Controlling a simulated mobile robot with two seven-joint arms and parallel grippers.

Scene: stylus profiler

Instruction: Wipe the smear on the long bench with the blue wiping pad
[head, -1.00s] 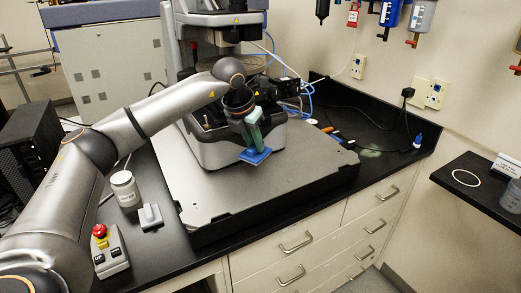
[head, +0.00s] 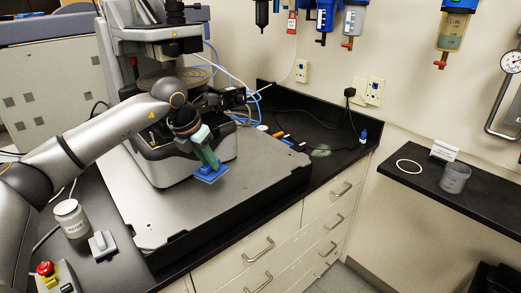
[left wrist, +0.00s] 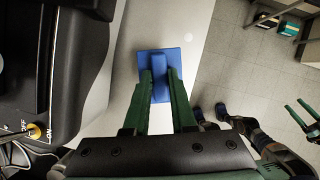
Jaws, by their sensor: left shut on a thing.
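The blue wiping pad (head: 210,175) is held in my left gripper (head: 206,157), whose green fingers are shut on the pad's raised grip. The left wrist view shows the flat blue pad (left wrist: 146,62) beyond the fingertips (left wrist: 160,84). The pad is over the grey instrument platform, apart from the smear. The smear (head: 320,151) is a pale greenish patch on the black long bench (head: 345,160), right of the platform near the back corner. My right gripper (left wrist: 303,116) shows only at the right edge of the left wrist view, its green fingers apart and empty.
The raised grey platform (head: 255,185) with the profiler stands between my left arm and the smear. Several small tools (head: 283,137) and a blue-capped bottle (head: 363,136) lie near the smear. A white jar (head: 70,218) stands at left. A side shelf (head: 400,175) holds a beaker (head: 455,179).

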